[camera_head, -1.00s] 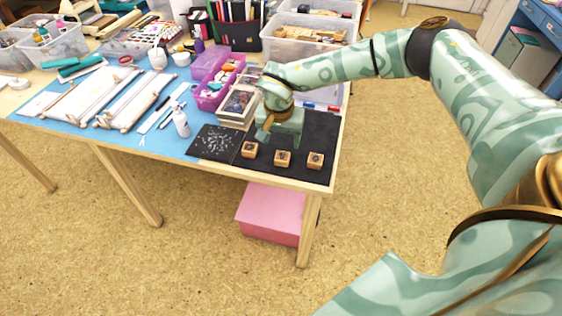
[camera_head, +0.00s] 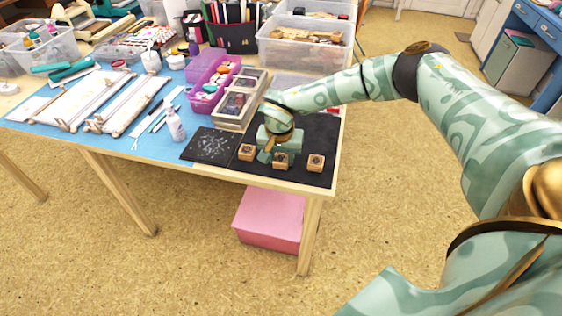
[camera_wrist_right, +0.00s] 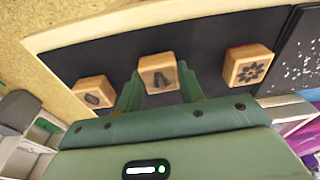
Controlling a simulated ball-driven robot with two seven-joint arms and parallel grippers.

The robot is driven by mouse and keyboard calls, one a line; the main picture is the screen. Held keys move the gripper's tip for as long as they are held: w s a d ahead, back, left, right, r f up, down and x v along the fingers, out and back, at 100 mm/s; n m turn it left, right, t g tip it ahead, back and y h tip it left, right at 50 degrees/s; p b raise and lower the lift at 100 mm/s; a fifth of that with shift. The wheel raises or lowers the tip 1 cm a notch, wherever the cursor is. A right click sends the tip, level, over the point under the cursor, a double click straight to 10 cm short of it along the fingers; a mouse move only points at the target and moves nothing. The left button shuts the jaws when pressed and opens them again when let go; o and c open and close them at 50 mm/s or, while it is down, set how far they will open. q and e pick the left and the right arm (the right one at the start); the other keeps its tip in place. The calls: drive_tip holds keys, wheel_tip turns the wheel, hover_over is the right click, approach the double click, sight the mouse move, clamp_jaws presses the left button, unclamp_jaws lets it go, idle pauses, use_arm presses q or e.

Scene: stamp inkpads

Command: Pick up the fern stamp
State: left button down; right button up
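Three wooden stamp blocks stand in a row on a black mat (camera_head: 322,132). In the right wrist view the middle block (camera_wrist_right: 158,73) bears a dark mark too unclear to name; it also shows in the head view (camera_head: 281,161). The block on the right of the wrist view (camera_wrist_right: 249,66) bears a flower, and the block on the left (camera_wrist_right: 95,92) bears a small oval mark. I cannot tell for sure which is the fern stamp. My right gripper (camera_wrist_right: 161,84) is open, its fingers on either side of the middle block, with no visible grip. My left gripper is out of view.
A dark speckled sheet (camera_head: 211,146) lies left of the blocks. An open tray of pads (camera_head: 238,102) and a purple basket (camera_head: 212,82) stand behind. The table's front edge is close to the blocks.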

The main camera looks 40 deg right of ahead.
sight(283, 157)
drive_tip(key=shift+c, duration=1.2)
